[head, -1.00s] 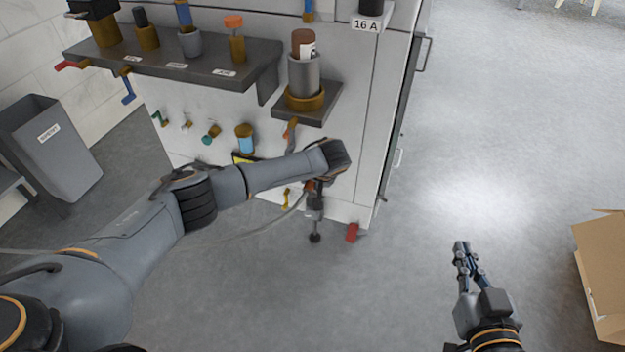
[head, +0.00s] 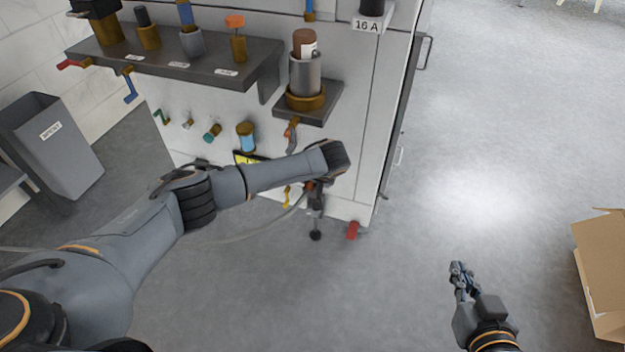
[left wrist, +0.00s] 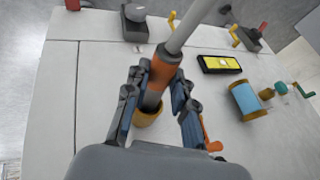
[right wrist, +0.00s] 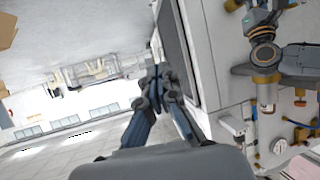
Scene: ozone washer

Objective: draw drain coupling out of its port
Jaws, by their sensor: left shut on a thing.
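The drain coupling (left wrist: 162,72) has an orange collar and a dark lower end. A grey hose runs from its top in the left wrist view. Its lower end meets a brass port (left wrist: 147,118) on the white panel; I cannot tell how deep it sits. My left gripper (left wrist: 157,95) has its fingers on both sides of the coupling and is shut on it. In the head view my left gripper (head: 317,196) is low on the cabinet front, and the wrist hides most of the coupling. My right gripper (head: 458,268) is shut and empty over bare floor.
A grey shelf (head: 170,66) with several fittings and a bracket with a bottle (head: 303,45) jut out above my left arm. Small valves and a yellow display (left wrist: 219,64) are beside the port. A grey bin (head: 50,150) stands left; a cardboard box (head: 603,270) lies right. Floor between is clear.

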